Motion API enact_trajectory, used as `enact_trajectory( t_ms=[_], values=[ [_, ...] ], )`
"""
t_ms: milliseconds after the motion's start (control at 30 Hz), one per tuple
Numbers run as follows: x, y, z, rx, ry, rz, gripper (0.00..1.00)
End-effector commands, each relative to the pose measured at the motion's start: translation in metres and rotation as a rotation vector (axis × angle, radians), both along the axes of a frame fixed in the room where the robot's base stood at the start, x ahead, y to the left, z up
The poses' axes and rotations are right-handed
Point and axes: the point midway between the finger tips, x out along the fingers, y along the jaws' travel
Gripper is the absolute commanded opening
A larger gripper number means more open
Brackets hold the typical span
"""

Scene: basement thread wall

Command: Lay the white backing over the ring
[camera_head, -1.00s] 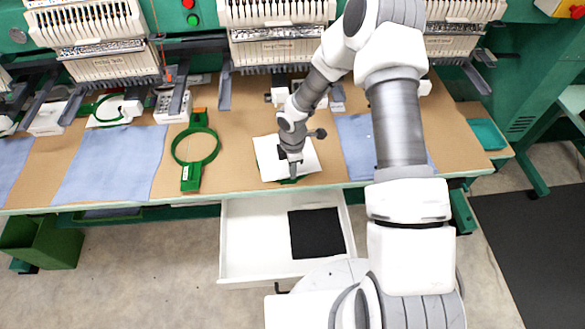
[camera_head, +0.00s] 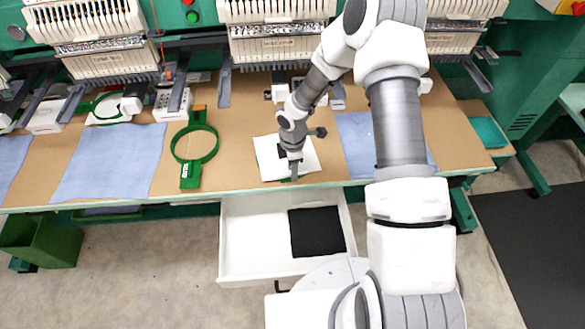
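The white backing (camera_head: 270,162) is a square sheet on the brown table, near its front edge. A green ring with a handle lies under it; in this frame only a thin green trace shows at the sheet's edge, and the rest is hidden. My gripper (camera_head: 294,174) points down at the front part of the backing. Its fingers are small and dark, and I cannot tell whether they are open or shut, or whether they touch the sheet.
Another green hoop (camera_head: 194,146) lies left of the backing. Blue cloths (camera_head: 112,165) lie on both sides. An open white drawer (camera_head: 250,240) below holds a black sheet (camera_head: 316,232). Embroidery machine heads (camera_head: 278,45) stand behind. A green bin (camera_head: 42,243) is at left.

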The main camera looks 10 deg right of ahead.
Motion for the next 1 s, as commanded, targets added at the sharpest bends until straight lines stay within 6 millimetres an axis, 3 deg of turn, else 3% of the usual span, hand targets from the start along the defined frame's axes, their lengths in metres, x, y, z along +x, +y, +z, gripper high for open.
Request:
enact_trajectory(
  t_ms=[267, 467, 1000],
  values=[
    [0.0, 0.0, 0.0, 0.0, 0.0, 0.0, 0.41],
    [0.001, 0.0, 0.017, 0.0, -0.003, -0.001, 0.41],
    [0.0, -0.001, 0.138, 0.0, -0.004, -0.002, 0.41]
  ],
)
